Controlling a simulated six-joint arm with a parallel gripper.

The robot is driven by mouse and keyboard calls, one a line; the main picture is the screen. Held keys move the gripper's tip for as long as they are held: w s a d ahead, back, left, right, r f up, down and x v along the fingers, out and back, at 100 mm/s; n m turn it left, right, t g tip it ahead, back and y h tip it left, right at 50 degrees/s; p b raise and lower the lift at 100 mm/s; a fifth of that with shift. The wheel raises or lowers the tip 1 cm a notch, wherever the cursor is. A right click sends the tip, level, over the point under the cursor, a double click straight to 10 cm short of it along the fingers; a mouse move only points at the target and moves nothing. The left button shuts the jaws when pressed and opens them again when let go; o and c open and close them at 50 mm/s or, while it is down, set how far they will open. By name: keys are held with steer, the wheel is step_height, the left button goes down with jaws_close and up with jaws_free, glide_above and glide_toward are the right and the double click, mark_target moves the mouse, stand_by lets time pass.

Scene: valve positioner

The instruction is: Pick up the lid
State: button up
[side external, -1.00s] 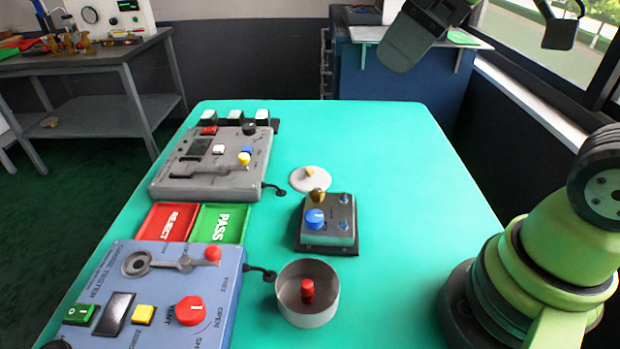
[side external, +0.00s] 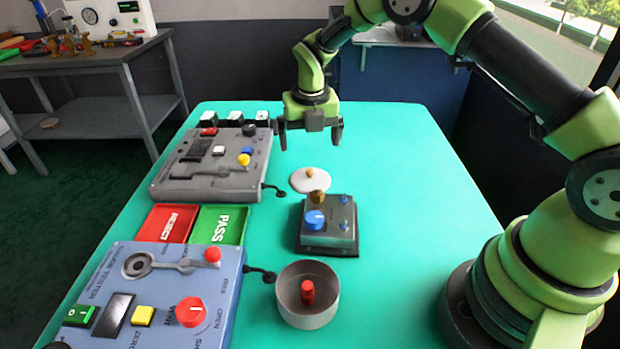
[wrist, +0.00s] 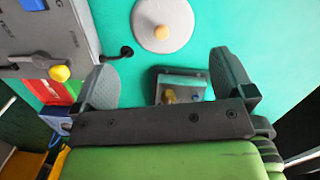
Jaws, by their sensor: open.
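The lid (side external: 311,181) is a flat white disc with a small tan knob on top. It lies on the green table behind the small valve box. The lid also shows in the wrist view (wrist: 150,33), at the top, ahead of my fingers. My gripper (side external: 310,139) is above the table, higher than the lid and apart from it, pointing down. Its fingers are spread wide with nothing between them that they touch. In the wrist view my gripper (wrist: 167,80) shows both fingers well apart.
The valve box (side external: 328,224) with a blue knob stands just in front of the lid. A grey control panel (side external: 190,182) is to the left. A round open pot (side external: 307,312) holding a red peg is at the front. The table's right side (side external: 420,170) is clear.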

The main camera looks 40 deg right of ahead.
mark_target(310, 171)
steer(key=f, duration=0.8)
steer(key=shift+w+d+f, duration=0.15)
steer(key=shift+d+f, duration=0.1)
steer(key=shift+f, duration=0.15)
steer(key=c, duration=1)
steer(key=shift+f, duration=0.1)
steer(key=shift+c, duration=0.2)
